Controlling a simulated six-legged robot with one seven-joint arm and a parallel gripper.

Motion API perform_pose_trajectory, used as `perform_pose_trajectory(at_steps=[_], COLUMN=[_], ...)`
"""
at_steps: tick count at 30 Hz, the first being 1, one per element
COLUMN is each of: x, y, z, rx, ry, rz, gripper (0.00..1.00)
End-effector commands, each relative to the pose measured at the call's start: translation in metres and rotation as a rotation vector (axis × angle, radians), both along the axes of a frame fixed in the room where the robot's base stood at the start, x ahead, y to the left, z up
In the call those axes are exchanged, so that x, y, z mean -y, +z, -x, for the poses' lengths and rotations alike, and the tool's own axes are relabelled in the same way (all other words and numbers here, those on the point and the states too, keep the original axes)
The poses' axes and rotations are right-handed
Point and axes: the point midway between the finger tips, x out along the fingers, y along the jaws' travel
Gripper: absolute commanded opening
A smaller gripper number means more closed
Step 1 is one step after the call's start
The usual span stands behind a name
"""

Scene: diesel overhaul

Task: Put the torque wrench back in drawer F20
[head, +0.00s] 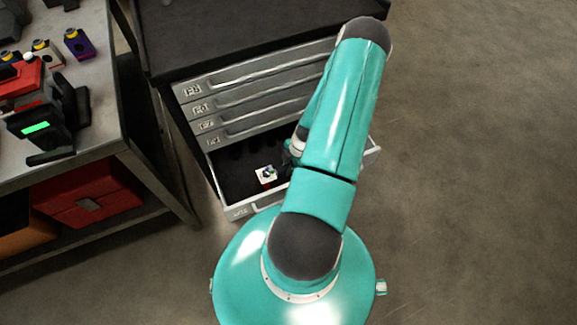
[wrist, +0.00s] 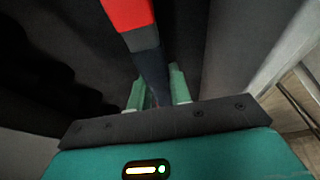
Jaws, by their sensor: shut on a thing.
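My gripper (wrist: 157,88) is shut on a long tool with a red section and a dark grey shaft, which I take as the torque wrench (wrist: 148,52). In the head view my teal arm hides most of the gripper and much of the tool. The bottom drawer (head: 238,212) of the grey cabinet is pulled open, with a dark interior; its front label is too small to read surely. My gripper is at or inside this drawer. A small white and dark piece with some red (head: 266,175) shows inside it; I cannot tell whether it is part of the tool.
Several shut drawers (head: 250,95) with long handles sit above the open one, under a dark cabinet top (head: 230,30). A workbench (head: 105,130) on the left carries devices, with a red box (head: 90,205) below. The floor (head: 470,180) to the right is clear.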

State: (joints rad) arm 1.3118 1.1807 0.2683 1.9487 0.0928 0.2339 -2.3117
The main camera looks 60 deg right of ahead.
Motion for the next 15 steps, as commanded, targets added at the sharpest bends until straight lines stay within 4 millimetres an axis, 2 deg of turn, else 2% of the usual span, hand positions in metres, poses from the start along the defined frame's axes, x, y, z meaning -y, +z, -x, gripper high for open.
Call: perform_pose_trajectory(at_steps=[15], x=[0.0], y=[-0.017], z=[0.0], rx=[0.001], ry=[0.0], rz=[0.0], gripper=[0.0])
